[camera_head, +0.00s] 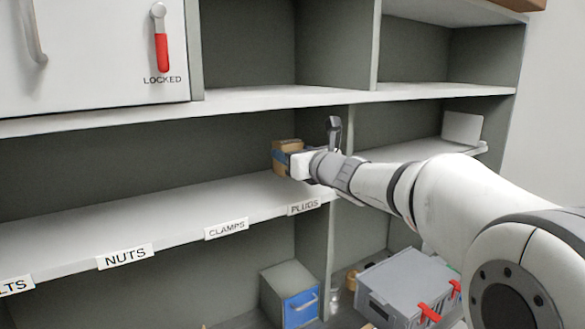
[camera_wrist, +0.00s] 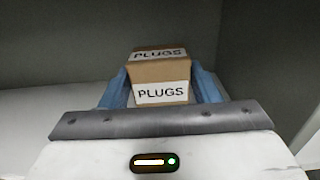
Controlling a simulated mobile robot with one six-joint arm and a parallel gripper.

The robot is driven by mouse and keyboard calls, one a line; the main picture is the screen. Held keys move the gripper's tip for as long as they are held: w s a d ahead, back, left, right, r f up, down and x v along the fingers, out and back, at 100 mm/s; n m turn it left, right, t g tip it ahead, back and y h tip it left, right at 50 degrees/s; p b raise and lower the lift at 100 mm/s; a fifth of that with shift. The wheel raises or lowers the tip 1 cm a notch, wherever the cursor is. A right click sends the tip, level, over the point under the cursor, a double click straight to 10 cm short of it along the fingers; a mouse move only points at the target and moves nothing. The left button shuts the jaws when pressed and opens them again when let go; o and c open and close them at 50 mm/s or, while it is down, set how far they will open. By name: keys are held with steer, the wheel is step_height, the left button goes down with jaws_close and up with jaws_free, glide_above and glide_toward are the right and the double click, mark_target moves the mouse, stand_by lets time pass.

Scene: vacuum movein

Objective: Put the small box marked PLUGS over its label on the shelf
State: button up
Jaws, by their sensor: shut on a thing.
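The small brown cardboard box marked PLUGS (camera_wrist: 160,73) is between the two blue fingers of my gripper (camera_wrist: 162,90) in the wrist view. White PLUGS labels show on its top and near face. In the head view the box (camera_head: 287,146) is at the right end of the middle shelf (camera_head: 160,208), above the PLUGS shelf label (camera_head: 305,207). My gripper (camera_head: 281,158) is shut on it, and my arm reaches in from the right. Whether the box's underside touches the shelf cannot be told; my gripper hides part of it.
An upright divider (camera_head: 338,135) stands just right of the box. Shelf labels CLAMPS (camera_head: 226,229) and NUTS (camera_head: 125,256) lie to the left, with bare shelf above them. Below are a grey bin with a blue front (camera_head: 300,307) and a grey case with red latches (camera_head: 405,285).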

step_height(320, 180, down, 4)
steer(key=shift+r, duration=0.2)
steer(key=shift+w+a+p, duration=0.15)
steer(key=shift+w+p, duration=0.15)
steer(key=shift+p, duration=0.25)
steer(key=shift+w+a+f, duration=0.1)
steer(key=shift+f, duration=0.1)
steer(key=shift+f+b, duration=0.2)
steer(key=shift+b, duration=0.15)
steer(key=o, duration=1.2)
steer(key=shift+r, duration=0.1)
